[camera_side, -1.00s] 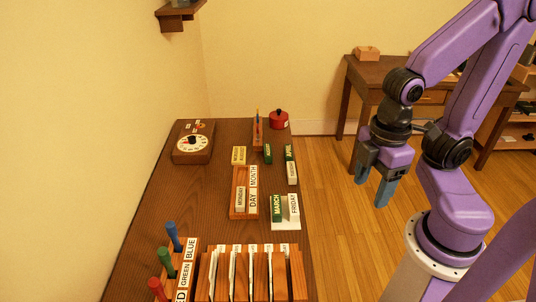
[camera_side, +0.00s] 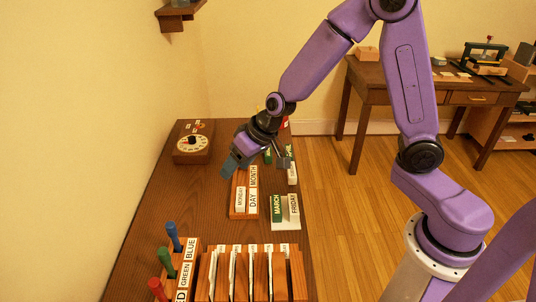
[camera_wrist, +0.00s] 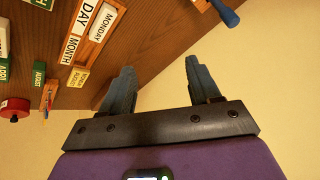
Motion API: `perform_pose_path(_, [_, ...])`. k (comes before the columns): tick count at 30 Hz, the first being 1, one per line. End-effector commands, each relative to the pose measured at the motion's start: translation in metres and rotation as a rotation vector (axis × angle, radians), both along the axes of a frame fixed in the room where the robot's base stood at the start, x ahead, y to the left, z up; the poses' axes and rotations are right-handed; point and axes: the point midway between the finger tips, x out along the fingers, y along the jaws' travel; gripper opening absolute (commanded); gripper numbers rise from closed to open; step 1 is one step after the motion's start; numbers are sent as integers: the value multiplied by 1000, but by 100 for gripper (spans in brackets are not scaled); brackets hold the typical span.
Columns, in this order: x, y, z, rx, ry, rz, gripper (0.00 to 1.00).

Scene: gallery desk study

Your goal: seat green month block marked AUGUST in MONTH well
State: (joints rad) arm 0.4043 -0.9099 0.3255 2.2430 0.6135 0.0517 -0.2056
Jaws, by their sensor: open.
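The green AUGUST block (camera_wrist: 38,80) stands on the desk in the wrist view, between a yellow block and other green blocks. In the side view it is a small green block (camera_side: 267,155) partly behind my gripper. The wooden tray (camera_side: 233,209) has DAY and MONTH labels. A white MONDAY block (camera_side: 240,199) sits in its DAY well. The MONTH well (camera_wrist: 87,49) looks empty in the wrist view; my gripper partly covers it in the side view. My gripper (camera_side: 256,166) is open and empty above the tray's far end. Its spread fingers also show in the wrist view (camera_wrist: 158,72).
A yellow block (camera_wrist: 77,78) stands beside the AUGUST block. A pencil holder (camera_wrist: 48,96) and red pot (camera_wrist: 14,108) are behind. A white stand (camera_side: 294,225) holds MARCH and FRIDAY blocks. A dial box (camera_side: 193,154) is at left; a slotted rack (camera_side: 291,264) is in front.

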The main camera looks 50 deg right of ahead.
Motion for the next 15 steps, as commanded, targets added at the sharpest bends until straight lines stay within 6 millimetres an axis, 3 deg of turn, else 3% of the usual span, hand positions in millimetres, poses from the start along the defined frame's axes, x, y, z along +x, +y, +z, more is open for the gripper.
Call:
perform_pose_path(1, [18, -10, -8, -4, -17, -72, 62])
perform_pose_path(6, [71, -55, -32, -37, -91, -317, 62])
perform_pose_path(10, [98, -99, -51, -91, -144, -506, 62])
perform_pose_path(15, [113, -163, -75, -192, -194, -736, 62])
